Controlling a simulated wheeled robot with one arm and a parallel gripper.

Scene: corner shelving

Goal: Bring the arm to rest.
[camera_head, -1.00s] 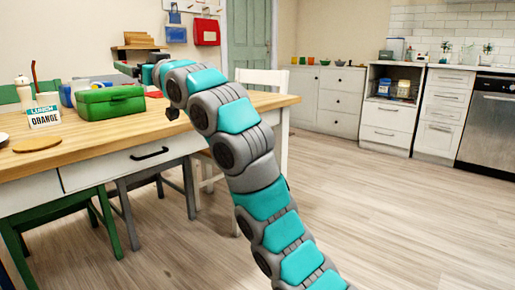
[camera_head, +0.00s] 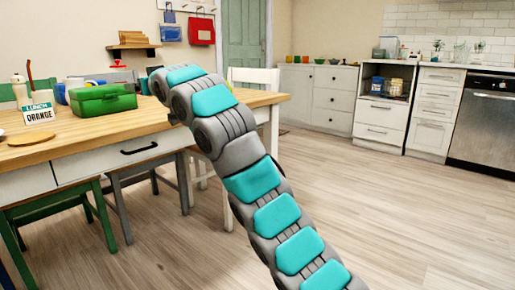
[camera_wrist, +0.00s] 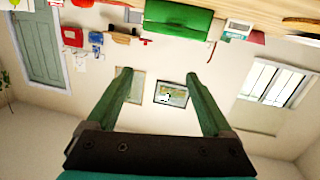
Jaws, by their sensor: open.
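My arm (camera_head: 255,182) reaches up and to the left in the head view, its end over the near right part of the wooden table (camera_head: 140,125). My gripper (camera_wrist: 158,74) shows in the wrist view, its two green fingers wide apart with nothing between them. In the head view the gripper is hidden behind the arm's end links. The wrist picture is upside down and looks across to the wall, with a green box (camera_wrist: 178,20) beyond the fingers.
On the table are a green lunch box (camera_head: 103,99) and a sign reading "LUNCH ORANGE" (camera_head: 38,113). A white chair (camera_head: 254,76) stands behind the table and a green chair (camera_head: 60,205) in front. The floor (camera_head: 400,205) to the right is clear.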

